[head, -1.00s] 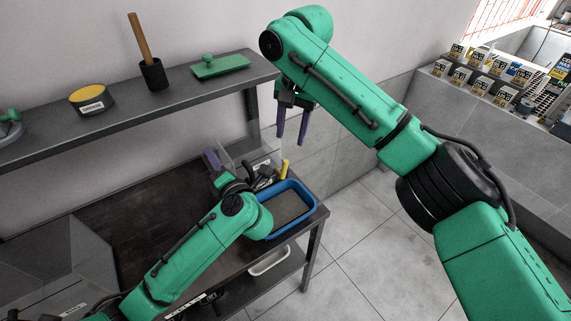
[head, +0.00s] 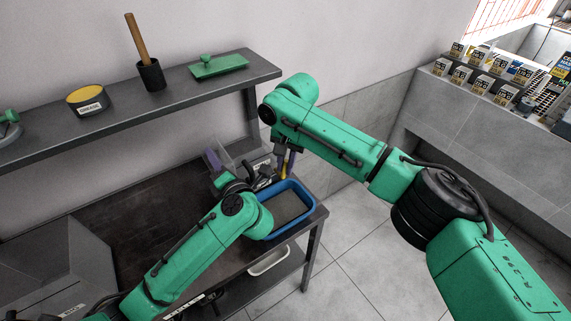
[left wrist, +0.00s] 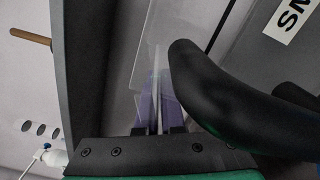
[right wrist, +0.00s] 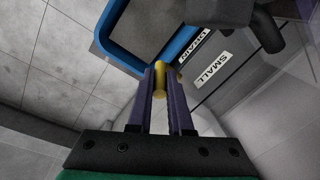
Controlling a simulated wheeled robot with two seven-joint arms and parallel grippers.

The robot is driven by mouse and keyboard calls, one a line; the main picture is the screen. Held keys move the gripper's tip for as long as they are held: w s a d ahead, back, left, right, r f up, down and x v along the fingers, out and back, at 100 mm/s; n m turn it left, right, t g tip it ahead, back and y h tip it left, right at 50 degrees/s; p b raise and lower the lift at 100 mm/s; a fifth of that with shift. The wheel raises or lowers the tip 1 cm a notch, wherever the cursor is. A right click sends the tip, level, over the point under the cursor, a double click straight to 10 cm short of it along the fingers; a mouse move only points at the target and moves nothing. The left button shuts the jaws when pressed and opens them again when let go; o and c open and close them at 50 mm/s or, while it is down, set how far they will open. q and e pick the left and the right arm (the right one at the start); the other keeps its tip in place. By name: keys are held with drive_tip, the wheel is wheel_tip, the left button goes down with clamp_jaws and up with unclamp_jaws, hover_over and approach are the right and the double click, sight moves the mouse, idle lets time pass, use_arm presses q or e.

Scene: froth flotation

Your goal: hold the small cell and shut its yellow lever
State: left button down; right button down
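The small cell (head: 247,152) stands at the back right of the dark workbench, with clear walls and a dark base. Its labels "SMALL" (right wrist: 212,69) and "DRAIN" show in the right wrist view. My left gripper (left wrist: 157,92) is shut on a clear wall of the cell; a purple finger also shows in the head view (head: 213,160). The yellow lever (right wrist: 160,78) sticks up at the cell's right side. My right gripper (right wrist: 161,72) has its purple fingers either side of the lever and looks open; contact with the lever is unclear.
A blue tray (head: 308,199) of grey material sits in front of the cell at the bench's right end. Floor at right is clear.

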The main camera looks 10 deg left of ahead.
drive_tip(key=shift+s+a+t+h, duration=0.3)
drive_tip(key=shift+t+h, duration=0.2)
drive_tip(key=shift+h, duration=0.2)
use_arm(q)
drive_tip(key=shift+a, duration=0.1)
use_arm(e)
drive_tip(key=shift+s+a+t+h, duration=0.1)
drive_tip(key=shift+t+h, duration=0.2)
drive_tip(key=c, duration=0.8)
unclamp_jaws()
drive_tip(key=shift+c, duration=0.2)
wheel_tip(320, 180, up, 12)
drive_tip(key=s, duration=0.2)
drive_tip(key=shift+a, duration=0.3)
drive_tip(key=shift+f, duration=0.1)
